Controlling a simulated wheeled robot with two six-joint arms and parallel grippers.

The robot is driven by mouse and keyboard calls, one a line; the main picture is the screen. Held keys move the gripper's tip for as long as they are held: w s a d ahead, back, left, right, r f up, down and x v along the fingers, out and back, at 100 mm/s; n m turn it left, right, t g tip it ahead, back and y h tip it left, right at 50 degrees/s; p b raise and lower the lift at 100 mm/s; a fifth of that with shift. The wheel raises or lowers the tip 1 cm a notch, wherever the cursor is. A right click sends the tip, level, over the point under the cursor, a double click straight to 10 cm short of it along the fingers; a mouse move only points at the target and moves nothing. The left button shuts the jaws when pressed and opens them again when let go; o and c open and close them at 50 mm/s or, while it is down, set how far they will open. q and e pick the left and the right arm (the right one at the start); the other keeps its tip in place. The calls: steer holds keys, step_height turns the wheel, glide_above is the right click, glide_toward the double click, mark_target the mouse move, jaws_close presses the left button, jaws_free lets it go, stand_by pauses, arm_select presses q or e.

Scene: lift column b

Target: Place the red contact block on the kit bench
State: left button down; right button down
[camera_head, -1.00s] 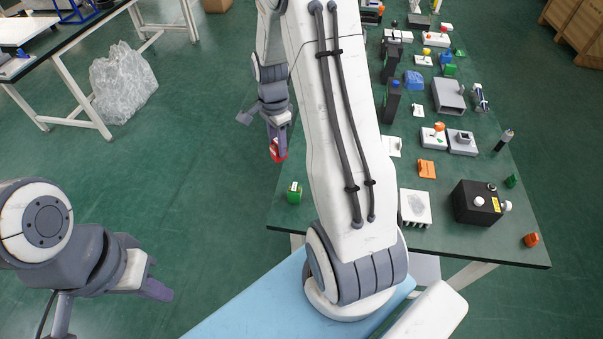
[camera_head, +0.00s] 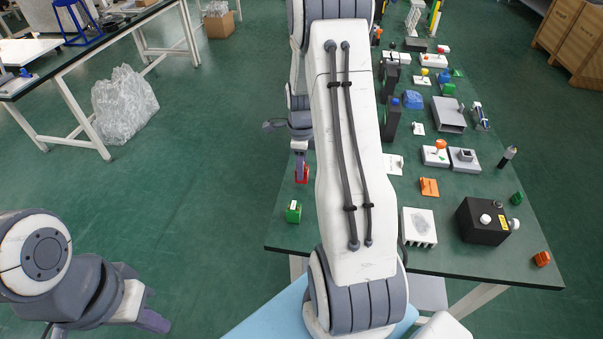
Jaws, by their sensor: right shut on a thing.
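The red contact block (camera_head: 302,176) shows below the fingers of my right gripper (camera_head: 301,165), which is shut on it. The block appears over the left edge strip of the dark green kit bench (camera_head: 283,232), a little behind a small green block (camera_head: 294,212). I cannot tell whether it touches the bench top. My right arm hides part of the bench's middle and of the gripper. My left gripper (camera_head: 146,304) is at the lower left, empty, with its fingers apart, well away from the bench.
A white finned block (camera_head: 418,227), a black box (camera_head: 483,221) and orange pieces (camera_head: 429,187) occupy the bench right of my arm, with several more parts behind. Clear bench surface lies around the green block. A plastic bag (camera_head: 125,105) lies on the floor at left.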

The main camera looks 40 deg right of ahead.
steer(key=shift+f, duration=1.25)
steer(key=shift+f, duration=0.2)
steer(key=c, duration=0.5)
jaws_free()
steer(key=shift+r, duration=0.1)
